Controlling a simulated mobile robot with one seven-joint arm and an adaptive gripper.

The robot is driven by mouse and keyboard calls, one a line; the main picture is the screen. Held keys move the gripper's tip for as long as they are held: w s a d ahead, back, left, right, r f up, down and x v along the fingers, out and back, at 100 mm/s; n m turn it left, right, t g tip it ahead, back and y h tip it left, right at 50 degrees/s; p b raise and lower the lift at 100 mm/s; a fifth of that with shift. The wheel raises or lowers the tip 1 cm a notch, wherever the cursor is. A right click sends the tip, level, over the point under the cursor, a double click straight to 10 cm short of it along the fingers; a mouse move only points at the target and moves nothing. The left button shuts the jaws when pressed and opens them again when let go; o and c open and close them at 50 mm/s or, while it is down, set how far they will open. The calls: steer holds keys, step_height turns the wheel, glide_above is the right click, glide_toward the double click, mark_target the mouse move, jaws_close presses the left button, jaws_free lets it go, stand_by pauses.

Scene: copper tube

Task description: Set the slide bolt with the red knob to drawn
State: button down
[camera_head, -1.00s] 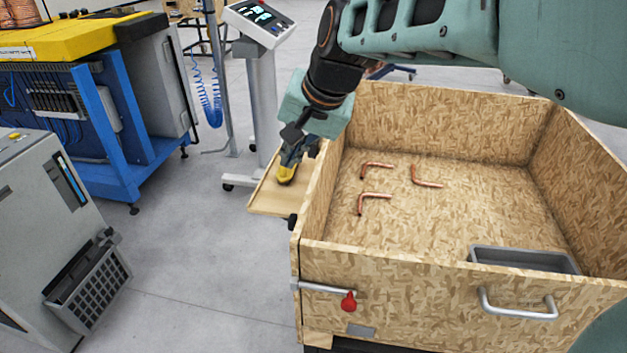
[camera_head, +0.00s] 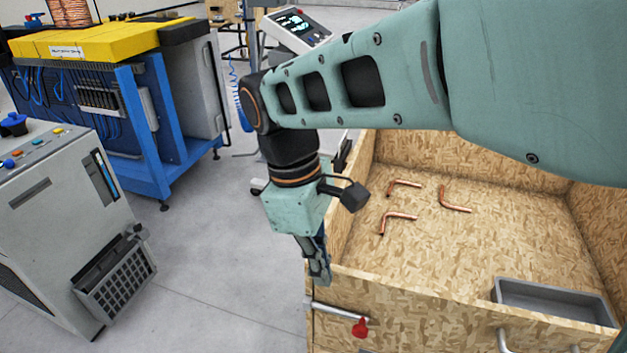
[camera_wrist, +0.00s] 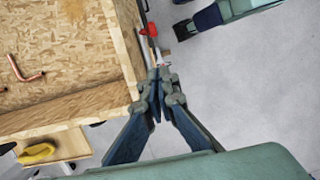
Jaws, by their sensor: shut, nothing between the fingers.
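The slide bolt (camera_head: 332,311) is a grey metal rod across the front face of the wooden crate (camera_head: 450,302), near its left corner. In the wrist view the red knob (camera_wrist: 150,30) shows beyond my fingertips, against the crate's outer side. My gripper (camera_head: 321,278) points down beside the crate's front left corner, just above the bolt's left end. Its fingertips (camera_wrist: 160,78) are together and hold nothing. I cannot tell whether they touch the crate.
Several bent copper tubes (camera_head: 400,216) and a grey tray (camera_head: 553,299) lie inside the crate. A metal handle (camera_head: 503,340) is on its front to the right of the bolt. A yellow object (camera_wrist: 36,153) rests on a side shelf. Open floor (camera_head: 220,290) lies to the left.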

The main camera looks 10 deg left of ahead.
steer(key=shift+s+a+r+t, duration=0.3)
steer(key=shift+r, duration=0.3)
steer(key=b, duration=0.1)
glide_toward(360, 331)
steer(key=a+f, duration=0.4)
steer(key=f, duration=0.1)
steer(key=shift+w+d+f, duration=0.2)
steer(key=shift+d+f, duration=0.35)
steer(key=shift+d, duration=0.3)
steer(key=shift+w+d+f, duration=0.2)
steer(key=shift+d+f, duration=0.4)
steer(key=shift+d, duration=0.3)
